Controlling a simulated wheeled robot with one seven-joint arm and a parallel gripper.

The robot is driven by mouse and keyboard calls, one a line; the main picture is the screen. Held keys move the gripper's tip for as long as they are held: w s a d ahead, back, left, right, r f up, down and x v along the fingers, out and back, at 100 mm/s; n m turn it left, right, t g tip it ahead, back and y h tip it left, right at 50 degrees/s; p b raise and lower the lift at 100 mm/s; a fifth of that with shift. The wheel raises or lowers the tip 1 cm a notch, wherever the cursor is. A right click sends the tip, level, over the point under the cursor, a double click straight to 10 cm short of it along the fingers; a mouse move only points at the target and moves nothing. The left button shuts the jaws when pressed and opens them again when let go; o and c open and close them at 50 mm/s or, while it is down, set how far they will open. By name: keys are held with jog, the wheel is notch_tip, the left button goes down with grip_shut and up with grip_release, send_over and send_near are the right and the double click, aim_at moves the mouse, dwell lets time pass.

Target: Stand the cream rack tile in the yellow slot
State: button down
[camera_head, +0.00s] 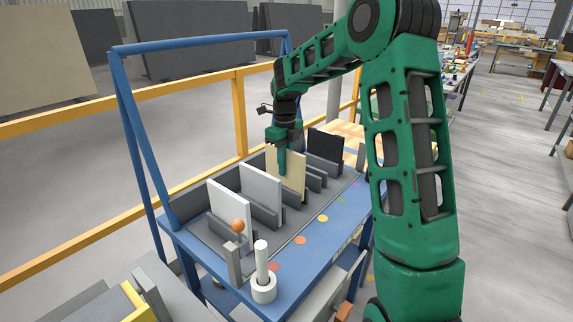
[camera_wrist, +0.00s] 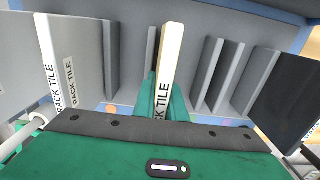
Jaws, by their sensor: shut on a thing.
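The cream rack tile (camera_head: 292,172) is upright in my gripper (camera_head: 282,163), above or among the grey dividers of the rack. In the wrist view the cream tile (camera_wrist: 170,60) shows edge-on with its label, between the green fingers of my gripper (camera_wrist: 163,100). My gripper is shut on it. The grey rack (camera_head: 222,238) has several slots, with coloured dots along its front. A yellow dot (camera_head: 322,218) lies in front of the rack. I cannot tell whether the tile's lower edge is inside a slot or which slot it lines up with.
A white tile (camera_head: 228,207), a light grey tile (camera_head: 260,186) and a black tile (camera_head: 325,147) stand in the rack. A white peg (camera_head: 261,258) and an orange ball on a post (camera_head: 238,226) stand at the front left. A blue frame (camera_head: 130,110) rises behind.

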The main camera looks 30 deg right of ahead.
jog(key=shift+f, duration=0.1)
jog(key=c, duration=1.8)
grip_release()
